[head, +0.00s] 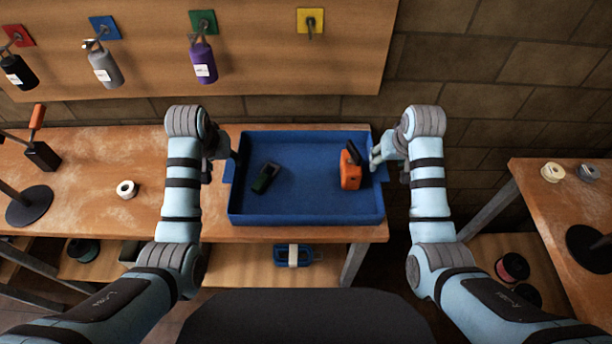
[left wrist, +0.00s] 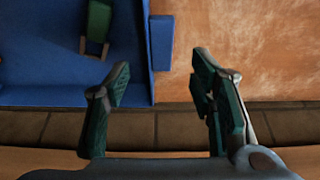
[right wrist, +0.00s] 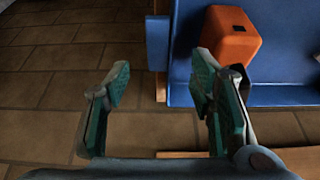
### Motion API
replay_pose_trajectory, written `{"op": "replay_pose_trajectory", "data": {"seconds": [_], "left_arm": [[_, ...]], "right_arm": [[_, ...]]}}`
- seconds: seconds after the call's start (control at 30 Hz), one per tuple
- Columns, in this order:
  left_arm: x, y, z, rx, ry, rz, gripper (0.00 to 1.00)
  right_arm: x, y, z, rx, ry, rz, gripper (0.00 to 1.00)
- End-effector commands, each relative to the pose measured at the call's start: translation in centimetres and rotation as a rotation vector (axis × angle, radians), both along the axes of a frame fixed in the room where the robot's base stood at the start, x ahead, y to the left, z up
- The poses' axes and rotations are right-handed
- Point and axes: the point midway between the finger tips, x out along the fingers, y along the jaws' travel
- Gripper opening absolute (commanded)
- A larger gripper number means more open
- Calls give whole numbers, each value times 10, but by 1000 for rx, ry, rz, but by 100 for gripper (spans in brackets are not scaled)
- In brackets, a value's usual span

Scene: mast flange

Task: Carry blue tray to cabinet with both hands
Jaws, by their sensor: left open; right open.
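The blue tray (head: 305,218) sits on the wooden workbench at its right end. A dark green item (head: 266,177) and an orange item with a black part (head: 351,170) lie in it. My left gripper (head: 225,152) is open at the tray's left side; in the left wrist view its fingers (left wrist: 160,78) are apart, with the tray's blue side handle (left wrist: 162,43) ahead between them. My right gripper (head: 380,158) is open at the right side; in the right wrist view its fingers (right wrist: 160,78) are apart, with the other handle (right wrist: 158,43) ahead between them. No cabinet is recognisable.
The workbench (head: 100,170) holds a white tape roll (head: 126,189) and a dark stand (head: 30,204). A lower shelf holds a blue item (head: 294,255). A second table (head: 560,215) stands right, across a gap. Bottles hang on a back board (head: 260,60).

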Motion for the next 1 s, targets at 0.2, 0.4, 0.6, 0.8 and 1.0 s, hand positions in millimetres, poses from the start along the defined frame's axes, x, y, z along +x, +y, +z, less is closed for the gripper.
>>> {"op": "replay_pose_trajectory", "data": {"seconds": [0.2, 0.4, 0.6, 0.8, 1.0], "left_arm": [[14, 0, -39, 0, 3, 0, 50], [24, 0, -61, 0, 1, 0, 50], [26, 0, -66, 0, 0, 1, 50], [26, 0, -66, 0, 0, 0, 44], [26, 0, -66, 0, 0, 0, 12]], "right_arm": [[15, 0, -39, 0, 3, 0, 50], [24, 0, -61, 0, 2, 1, 50], [27, 0, -66, 0, -1, 1, 50], [26, 0, -66, 0, 0, 1, 44], [26, 0, -66, 0, 0, 1, 12]]}}
